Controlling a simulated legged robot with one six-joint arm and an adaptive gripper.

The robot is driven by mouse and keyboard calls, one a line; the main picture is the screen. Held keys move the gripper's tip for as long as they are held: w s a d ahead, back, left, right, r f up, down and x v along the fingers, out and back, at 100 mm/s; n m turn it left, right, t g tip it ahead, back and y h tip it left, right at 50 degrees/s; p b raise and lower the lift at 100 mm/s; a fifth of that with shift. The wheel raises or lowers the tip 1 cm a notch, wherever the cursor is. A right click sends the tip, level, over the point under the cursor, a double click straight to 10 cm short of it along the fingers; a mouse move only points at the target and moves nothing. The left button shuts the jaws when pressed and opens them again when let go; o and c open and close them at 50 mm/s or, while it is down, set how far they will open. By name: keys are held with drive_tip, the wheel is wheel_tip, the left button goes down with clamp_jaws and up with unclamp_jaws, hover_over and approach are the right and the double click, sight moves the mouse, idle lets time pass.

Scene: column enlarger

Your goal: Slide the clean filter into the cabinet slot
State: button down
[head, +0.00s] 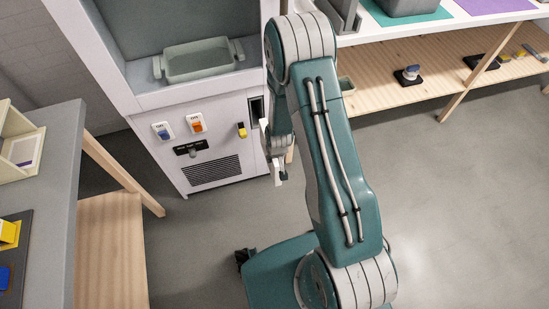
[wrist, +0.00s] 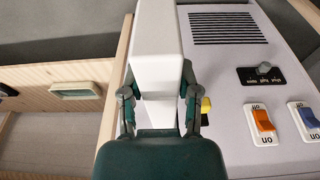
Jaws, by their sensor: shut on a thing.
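The clean filter is a white block (wrist: 158,45) held between the two fingers of my gripper (wrist: 158,100), which is shut on it in the wrist view. In the head view a narrow white edge (head: 264,135) of it shows beside my gripper (head: 278,160), partly hidden by my arm. The cabinet (head: 225,115) is pale grey. Its dark upright slot (head: 257,108) is at the right of the front, just left of my forearm. The filter is beside the cabinet front near the slot; I cannot tell whether it touches. In the wrist view the filter hides the slot.
The cabinet front has a blue switch (head: 163,131), an orange switch (head: 197,123), a yellow-and-black part (head: 242,130) and a vent grille (head: 209,171). A grey-green tray (head: 198,61) sits in the recess above. A grey-topped table (head: 58,180) stands left; wooden shelving (head: 400,95) stands right.

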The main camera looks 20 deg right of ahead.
drive_tip(key=w, duration=0.7)
drive_tip(key=shift+a, duration=0.2)
idle(0.4)
drive_tip(key=shift+w+r, duration=0.1)
drive_tip(key=shift+w, duration=0.05)
idle(1.2)
drive_tip(key=shift+w, duration=2.3)
